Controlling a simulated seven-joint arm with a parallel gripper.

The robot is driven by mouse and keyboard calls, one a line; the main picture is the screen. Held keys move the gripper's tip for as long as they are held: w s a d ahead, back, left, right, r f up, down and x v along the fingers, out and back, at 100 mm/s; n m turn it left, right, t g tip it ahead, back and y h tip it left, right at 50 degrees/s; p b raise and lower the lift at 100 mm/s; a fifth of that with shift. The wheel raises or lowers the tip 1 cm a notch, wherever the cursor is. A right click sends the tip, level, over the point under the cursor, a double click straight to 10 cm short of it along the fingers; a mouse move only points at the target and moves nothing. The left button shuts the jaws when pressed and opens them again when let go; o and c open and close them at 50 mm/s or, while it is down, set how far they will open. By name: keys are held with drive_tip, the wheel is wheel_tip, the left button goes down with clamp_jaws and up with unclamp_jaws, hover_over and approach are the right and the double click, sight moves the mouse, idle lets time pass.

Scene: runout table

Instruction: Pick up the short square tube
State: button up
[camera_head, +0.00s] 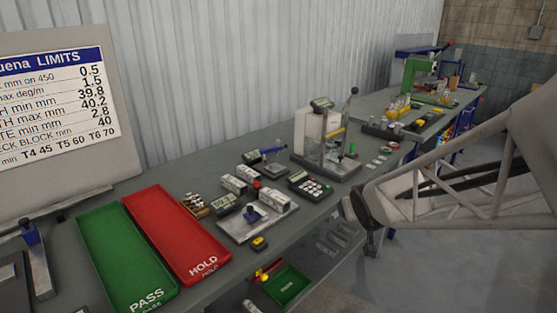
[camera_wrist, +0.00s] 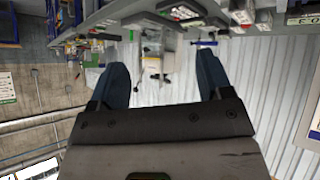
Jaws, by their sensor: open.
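I cannot make out the short square tube for certain in either view. In the head view, several small pale box-shaped pieces stand on the bench, among them one at the left (camera_head: 233,184), one behind it (camera_head: 249,173) and one on a grey plate (camera_head: 273,199). They are too small to tell whether any is a hollow tube. My gripper (camera_wrist: 162,82) shows in the wrist view with its two dark blue fingers wide apart and nothing between them. The bench shows upside down beyond the fingers, well away from them. In the head view my arm comes in from the right.
A green PASS tray (camera_head: 125,258) and a red HOLD tray (camera_head: 177,235) lie at the left of the bench. A calculator (camera_head: 309,186), a yellow tape measure (camera_head: 259,243) and a lever-arm gauge stand (camera_head: 330,150) are also there. Several pale pieces lie on the lower shelf.

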drive_tip(key=w+a+f+n+t+y, duration=0.2)
drive_tip(key=w+f, duration=0.1)
drive_tip(key=w, duration=0.4)
drive_tip(key=n+y, duration=0.4)
drive_tip(key=y, duration=0.7)
approach(287, 207)
drive_tip(key=a, duration=0.1)
drive_tip(key=shift+a+t, duration=0.25)
drive_tip(key=shift+t, duration=0.15)
drive_tip(key=shift+w, duration=0.1)
drive_tip(key=shift+x, duration=1.25)
drive_tip(key=shift+w, duration=0.1)
drive_tip(key=shift+x, duration=2.6)
drive_tip(key=shift+w+d+f, duration=0.1)
drive_tip(key=shift+d+f, duration=0.05)
